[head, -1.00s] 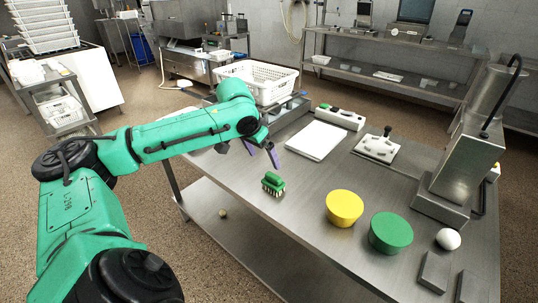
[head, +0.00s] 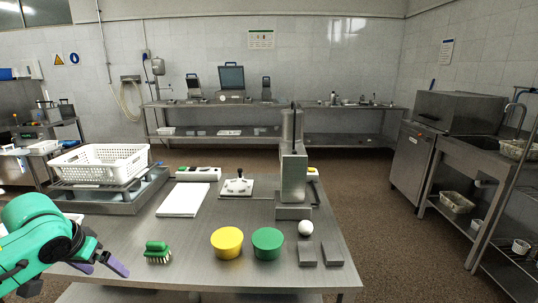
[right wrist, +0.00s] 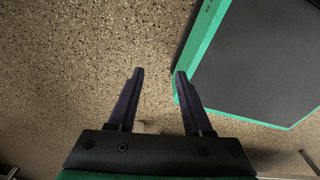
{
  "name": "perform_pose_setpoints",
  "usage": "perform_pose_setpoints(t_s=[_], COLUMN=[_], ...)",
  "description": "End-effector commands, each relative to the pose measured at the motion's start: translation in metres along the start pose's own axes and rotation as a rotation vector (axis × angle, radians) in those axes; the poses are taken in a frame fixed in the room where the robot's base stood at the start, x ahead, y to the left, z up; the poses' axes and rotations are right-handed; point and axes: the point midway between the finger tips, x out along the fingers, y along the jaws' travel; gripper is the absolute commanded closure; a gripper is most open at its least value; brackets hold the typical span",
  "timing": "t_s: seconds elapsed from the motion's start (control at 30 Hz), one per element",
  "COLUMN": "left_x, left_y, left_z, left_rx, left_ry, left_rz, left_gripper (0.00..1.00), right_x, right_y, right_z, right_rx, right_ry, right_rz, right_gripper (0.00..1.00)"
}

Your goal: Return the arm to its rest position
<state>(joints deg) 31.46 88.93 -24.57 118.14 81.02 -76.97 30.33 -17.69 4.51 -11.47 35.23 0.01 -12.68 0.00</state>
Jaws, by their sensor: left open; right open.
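My left arm comes in at the lower left of the head view. Its gripper (head: 103,267) is open and empty, with purple fingers at the table's left front edge, left of a green brush (head: 157,252). My right gripper (right wrist: 158,74) shows in the right wrist view, open and empty, its two dark fingers apart above the speckled brown floor. My right arm is not in the head view.
The steel table (head: 190,272) holds a yellow tub (head: 227,242), a green tub (head: 268,243), a white ball (head: 305,228), grey blocks (head: 332,253), a white board (head: 184,200) and a steel upright machine (head: 293,175). A white perforated basket (head: 100,163) stands at the back left.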

Motion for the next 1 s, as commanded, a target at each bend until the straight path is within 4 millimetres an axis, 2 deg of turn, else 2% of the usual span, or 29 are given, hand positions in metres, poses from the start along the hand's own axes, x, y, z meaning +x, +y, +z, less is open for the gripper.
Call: perform_pose_setpoints(t_s=[0.03, 0.27, 0.47, 0.6, 0.77, 0.87, 1.0], left_x=[0.010, 0.045, 0.085, 0.111, 0.131, 0.136, 0.137], left_y=[0.009, 0.043, 0.090, 0.130, 0.171, 0.183, 0.182], left_z=[0.004, 0.017, 0.041, 0.069, 0.109, 0.135, 0.170], left_rx=[0.026, 0.147, 0.281, 0.363, 0.399, 0.375, 0.310], left_ry=[-0.011, -0.031, -0.036, -0.023, 0.008, 0.019, 0.006], left_rz=[0.011, 0.039, 0.089, 0.137, 0.181, 0.180, 0.147], left_gripper=[0.00, 0.00, 0.00, 0.00, 0.00, 0.00, 0.00], right_x=[0.000, 0.000, 0.000, 0.000, 0.000, 0.000, 0.000], right_y=[0.001, 0.002, 0.004, 0.003, 0.003, 0.003, 0.003], right_z=[-0.004, -0.012, -0.016, -0.013, -0.009, -0.009, -0.008], right_rx=[0.000, 0.000, -0.001, 0.000, 0.000, 0.000, -0.001], right_ry=[0.007, 0.020, 0.027, 0.021, 0.015, 0.014, 0.014], right_rz=[0.001, 0.003, 0.005, 0.004, 0.004, 0.004, 0.004], right_gripper=[0.50, 0.50, 0.50, 0.50, 0.50, 0.50, 0.50])
